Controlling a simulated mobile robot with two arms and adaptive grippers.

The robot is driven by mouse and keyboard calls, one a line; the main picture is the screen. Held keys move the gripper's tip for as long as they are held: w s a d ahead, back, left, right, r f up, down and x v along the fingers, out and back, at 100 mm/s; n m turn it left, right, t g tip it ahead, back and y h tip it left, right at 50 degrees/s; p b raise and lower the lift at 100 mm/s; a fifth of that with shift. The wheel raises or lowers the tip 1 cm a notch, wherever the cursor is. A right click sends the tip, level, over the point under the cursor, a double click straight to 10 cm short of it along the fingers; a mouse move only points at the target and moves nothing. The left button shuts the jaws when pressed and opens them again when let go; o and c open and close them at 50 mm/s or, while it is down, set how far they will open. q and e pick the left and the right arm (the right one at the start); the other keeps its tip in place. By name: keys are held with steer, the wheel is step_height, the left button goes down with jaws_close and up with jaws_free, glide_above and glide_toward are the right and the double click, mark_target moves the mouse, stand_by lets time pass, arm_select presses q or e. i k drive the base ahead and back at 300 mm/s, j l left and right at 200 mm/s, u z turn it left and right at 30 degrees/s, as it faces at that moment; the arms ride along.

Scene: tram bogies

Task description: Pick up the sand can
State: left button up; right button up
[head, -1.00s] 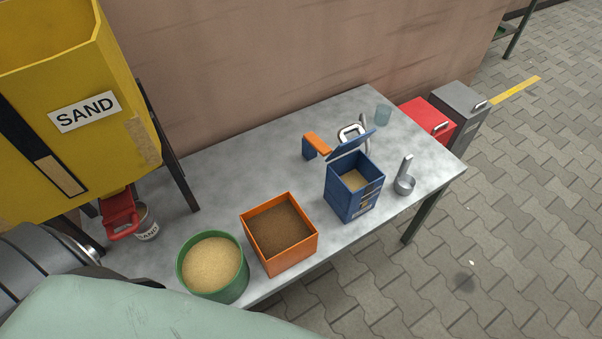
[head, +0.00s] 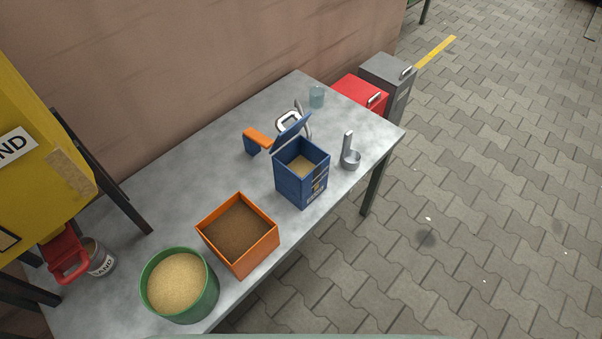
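A small grey can (head: 103,262) with a white label, partly readable as "SAND", stands on the table at the left in the head view. It is beside the red chute with a handle (head: 66,258) under the yellow sand hopper (head: 38,190). The chute covers part of the can's left side and rim. Neither of my grippers shows in the head view.
On the grey table (head: 120,212) stand a green tub of sand (head: 180,283), an orange box of brown material (head: 238,235), an open blue box (head: 302,172), an orange-and-blue tool (head: 256,140), a metal scoop (head: 350,156) and a glass (head: 317,97). Red (head: 361,95) and grey bins (head: 388,80) stand beyond.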

mark_target(103, 261)
steer(key=u, duration=1.85)
steer(key=k+j+z, duration=0.2)
steer(key=k+l, duration=0.1)
